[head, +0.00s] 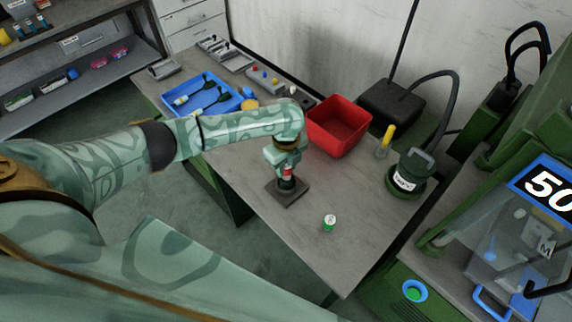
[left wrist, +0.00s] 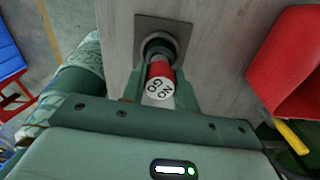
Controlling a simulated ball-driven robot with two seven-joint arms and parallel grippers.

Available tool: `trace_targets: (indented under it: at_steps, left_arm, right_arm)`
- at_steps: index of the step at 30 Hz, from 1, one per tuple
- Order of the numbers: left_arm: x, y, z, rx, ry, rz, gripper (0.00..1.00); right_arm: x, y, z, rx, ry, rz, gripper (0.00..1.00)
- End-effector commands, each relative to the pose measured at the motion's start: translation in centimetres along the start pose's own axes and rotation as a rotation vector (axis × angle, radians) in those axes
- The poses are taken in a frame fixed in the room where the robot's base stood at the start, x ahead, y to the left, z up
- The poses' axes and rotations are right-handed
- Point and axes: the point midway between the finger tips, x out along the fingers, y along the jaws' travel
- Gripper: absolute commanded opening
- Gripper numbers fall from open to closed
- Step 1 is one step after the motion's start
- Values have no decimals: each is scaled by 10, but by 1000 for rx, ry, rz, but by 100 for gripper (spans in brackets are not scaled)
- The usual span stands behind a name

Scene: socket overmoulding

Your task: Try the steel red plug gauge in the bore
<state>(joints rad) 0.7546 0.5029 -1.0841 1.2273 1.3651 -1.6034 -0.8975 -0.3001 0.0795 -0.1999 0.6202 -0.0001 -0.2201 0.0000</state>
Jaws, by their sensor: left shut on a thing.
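My left gripper (head: 286,178) is shut on the red plug gauge (head: 287,172), above the dark square plate (head: 296,190) on the bench. In the left wrist view the gauge's red handle (left wrist: 160,73) sits between the two fingers, its white end marked "NO GO" facing the camera. Its far end lines up with the round bore fixture (left wrist: 150,44) on the plate. I cannot tell whether the tip is inside the bore or just above it. A green gauge with a white end (head: 329,222) stands apart on the bench. My right gripper is not in view.
A red bin (head: 339,127) stands behind the gripper to the right. A blue tray (head: 232,104) with dark-handled tools lies at the back left. A yellow-handled tool (head: 387,138) and a green round device (head: 406,178) stand at the right. The front of the bench (head: 345,262) is clear.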

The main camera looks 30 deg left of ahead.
Motion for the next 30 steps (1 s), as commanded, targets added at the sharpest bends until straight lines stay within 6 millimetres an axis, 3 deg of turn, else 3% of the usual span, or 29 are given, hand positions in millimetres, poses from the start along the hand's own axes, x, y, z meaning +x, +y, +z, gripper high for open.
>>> trace_targets:
  at_steps: [30]
  left_arm:
    - [6,-1,0,0,1,0,4]
  right_arm:
    - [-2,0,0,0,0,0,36]
